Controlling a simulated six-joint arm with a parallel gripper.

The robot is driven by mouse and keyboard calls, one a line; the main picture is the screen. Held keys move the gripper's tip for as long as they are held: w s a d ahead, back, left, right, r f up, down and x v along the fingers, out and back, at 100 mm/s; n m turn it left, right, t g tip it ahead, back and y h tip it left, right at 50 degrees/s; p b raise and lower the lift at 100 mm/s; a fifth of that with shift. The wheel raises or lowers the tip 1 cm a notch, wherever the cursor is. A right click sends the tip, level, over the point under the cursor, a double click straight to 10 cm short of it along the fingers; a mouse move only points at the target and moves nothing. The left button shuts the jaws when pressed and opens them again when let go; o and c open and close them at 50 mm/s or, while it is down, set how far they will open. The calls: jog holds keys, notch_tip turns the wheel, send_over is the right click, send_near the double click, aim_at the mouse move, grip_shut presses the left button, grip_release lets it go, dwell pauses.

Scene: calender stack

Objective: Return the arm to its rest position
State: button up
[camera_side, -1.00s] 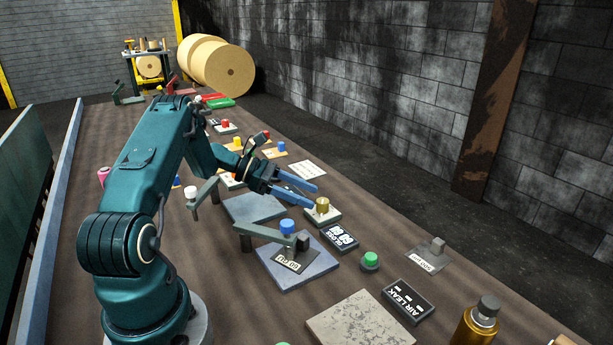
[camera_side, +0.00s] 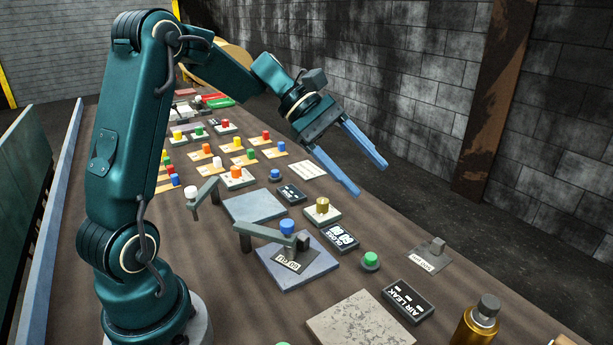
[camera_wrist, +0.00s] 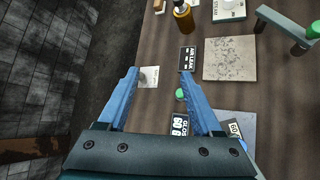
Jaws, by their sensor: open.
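My gripper (camera_side: 373,179) is open and empty, its two blue fingers apart. In the side view it hangs in the air above the right side of the table, with the arm raised and bent at the elbow. In the wrist view the open gripper (camera_wrist: 165,88) spans the table edge. Nothing is between the fingertips or touching them.
The brown table (camera_side: 345,285) holds a grey slab (camera_side: 360,322), an AIR LEAK box (camera_side: 408,302), a green button (camera_side: 370,261), a gloss display (camera_side: 340,238) and a blue plate with a lever (camera_side: 300,262). A bottle (camera_side: 479,325) stands front right. A block wall (camera_side: 430,90) rises behind.

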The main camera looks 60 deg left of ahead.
jog(key=s+d+r+m+g+y, duration=0.1)
jog(key=s+d+m+y, duration=0.1)
jog(key=s+d+m, duration=0.3)
jog(key=s+d+r+m+y, duration=0.1)
jog(key=s+d+m+y, duration=0.2)
jog(key=s, duration=0.4)
jog(key=s+a+f+m+t+y, duration=0.1)
jog(key=s+a+f+m+y, duration=0.3)
jog(key=m, duration=0.4)
jog(key=shift+s+a+f+m+t, duration=0.15)
jog(key=shift+s+a+m+t, duration=0.15)
jog(key=shift+s+a, duration=0.65)
